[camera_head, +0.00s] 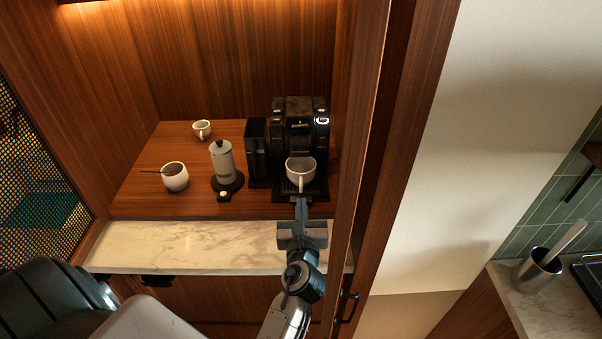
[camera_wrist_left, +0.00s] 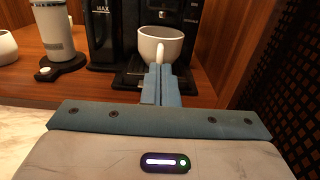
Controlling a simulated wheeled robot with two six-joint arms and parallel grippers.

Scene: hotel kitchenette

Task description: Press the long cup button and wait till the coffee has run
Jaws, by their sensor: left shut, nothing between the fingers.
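The black coffee machine (camera_head: 292,112) stands on the wooden counter in the niche, with a small lit white mark (camera_head: 322,121) at its upper right front. A white cup (camera_head: 300,171) stands on the drip tray (camera_head: 284,196), its handle toward me; the cup also shows in the left wrist view (camera_wrist_left: 161,43). No coffee stream is visible, and the inside of the cup cannot be made out. My left gripper (camera_head: 301,205) is shut and empty, its fingertips just in front of the cup's handle. Whether they touch it, I cannot tell. My right gripper is not in view.
A white frother (camera_head: 222,160) on a black base stands left of the machine. The cabinet's side wall (camera_head: 362,130) is close on the right.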

